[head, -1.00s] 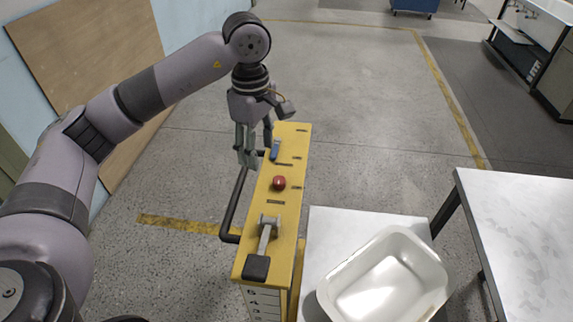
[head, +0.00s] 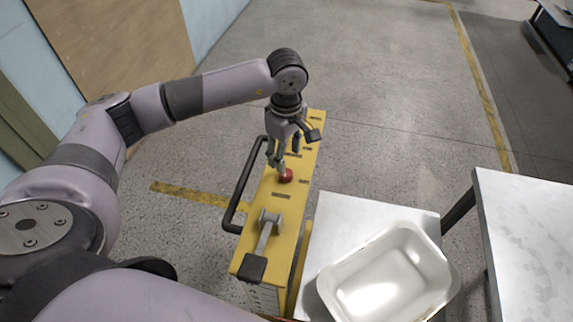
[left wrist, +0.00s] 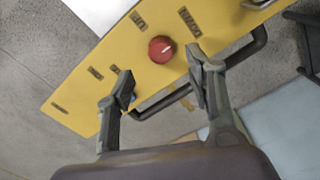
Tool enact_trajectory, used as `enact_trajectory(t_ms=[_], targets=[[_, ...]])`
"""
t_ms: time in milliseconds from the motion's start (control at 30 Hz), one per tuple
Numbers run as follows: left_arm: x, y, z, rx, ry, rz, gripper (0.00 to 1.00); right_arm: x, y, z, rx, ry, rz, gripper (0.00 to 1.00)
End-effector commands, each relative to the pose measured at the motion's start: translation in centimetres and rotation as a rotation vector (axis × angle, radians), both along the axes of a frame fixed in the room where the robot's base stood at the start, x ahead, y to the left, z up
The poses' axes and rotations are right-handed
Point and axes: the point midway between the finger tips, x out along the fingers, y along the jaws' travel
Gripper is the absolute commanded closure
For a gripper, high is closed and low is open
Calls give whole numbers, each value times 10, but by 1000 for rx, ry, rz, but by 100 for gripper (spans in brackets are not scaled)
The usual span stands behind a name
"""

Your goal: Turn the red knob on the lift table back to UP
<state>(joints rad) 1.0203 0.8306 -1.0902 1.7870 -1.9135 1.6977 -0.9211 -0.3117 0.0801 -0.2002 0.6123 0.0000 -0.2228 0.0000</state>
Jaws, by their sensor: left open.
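The red knob (head: 286,175) is a small round button-like knob on the top of the yellow lift-table panel (head: 262,207). In the left wrist view the knob (left wrist: 161,50) lies just beyond the gap between my fingertips, with dark label plates beside it. My left gripper (head: 281,163) points down over the panel at the knob, open and empty. In the left wrist view its fingers (left wrist: 161,76) are spread, one on each side below the knob. I cannot tell whether a finger touches it. My right gripper is out of view.
A grey lever (head: 267,232) with a black grip stands on the panel's near end. A black bar handle (head: 239,192) runs along its left side. A white tub (head: 336,283) rests on the lift table at right.

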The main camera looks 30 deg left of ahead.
Motion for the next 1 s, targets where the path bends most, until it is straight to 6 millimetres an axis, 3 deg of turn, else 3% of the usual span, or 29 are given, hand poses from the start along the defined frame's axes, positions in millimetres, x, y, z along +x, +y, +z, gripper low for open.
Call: enact_trajectory(t_ms=[200,400,767,1000], targets=[[-2,0,-41,0,4,0,51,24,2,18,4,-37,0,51],[0,0,-64,-1,1,0,51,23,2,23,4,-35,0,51],[0,0,-70,0,-1,0,51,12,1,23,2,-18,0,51],[0,0,-70,0,-1,0,66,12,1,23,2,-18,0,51]])
